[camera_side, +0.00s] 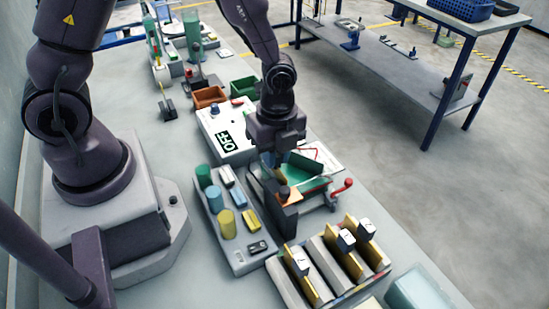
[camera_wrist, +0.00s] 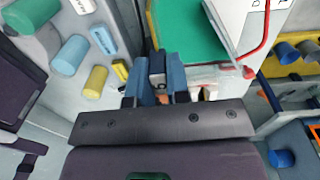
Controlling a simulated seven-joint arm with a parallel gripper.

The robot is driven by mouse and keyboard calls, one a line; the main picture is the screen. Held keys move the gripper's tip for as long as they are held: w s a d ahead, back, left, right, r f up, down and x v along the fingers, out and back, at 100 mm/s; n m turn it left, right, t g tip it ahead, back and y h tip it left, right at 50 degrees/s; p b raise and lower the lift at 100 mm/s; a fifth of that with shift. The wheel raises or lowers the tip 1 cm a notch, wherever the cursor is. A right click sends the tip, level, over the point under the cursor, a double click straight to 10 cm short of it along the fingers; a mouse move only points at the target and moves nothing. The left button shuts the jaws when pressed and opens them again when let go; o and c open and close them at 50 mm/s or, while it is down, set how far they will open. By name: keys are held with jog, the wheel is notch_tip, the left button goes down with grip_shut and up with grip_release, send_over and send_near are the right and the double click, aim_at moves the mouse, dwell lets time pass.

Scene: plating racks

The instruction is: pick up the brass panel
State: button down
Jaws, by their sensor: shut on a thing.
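My gripper (camera_side: 284,163) points down over the green-floored tray (camera_side: 316,185). In the wrist view its blue fingers (camera_wrist: 156,82) are shut on a small dark block (camera_wrist: 157,66). A thin yellow strip, seemingly the edge of the brass panel (camera_wrist: 153,30), runs from that block along the tray's green floor. In the side view a yellowish patch shows just left of the fingers. The fingers and the dark post in front hide most of the held piece, so I cannot tell whether it touches the tray.
A rack (camera_side: 328,268) with several upright yellow-edged plates and white tags stands at the front. A grey tray (camera_side: 238,262) of coloured cylinders and blocks is left of the green tray. A red-knobbed handle (camera_side: 343,188) sticks out at right. A white OFF box (camera_side: 226,128) stands behind.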

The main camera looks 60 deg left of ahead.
notch_tip(320, 180, up, 6)
jog(key=shift+w+a+r, duration=0.1)
jog(key=shift+w+a, duration=0.05)
jog(key=a, duration=1.3)
jog(key=shift+a+f, duration=0.25)
jog(key=shift+a, duration=0.15)
jog(key=shift+r, duration=0.75)
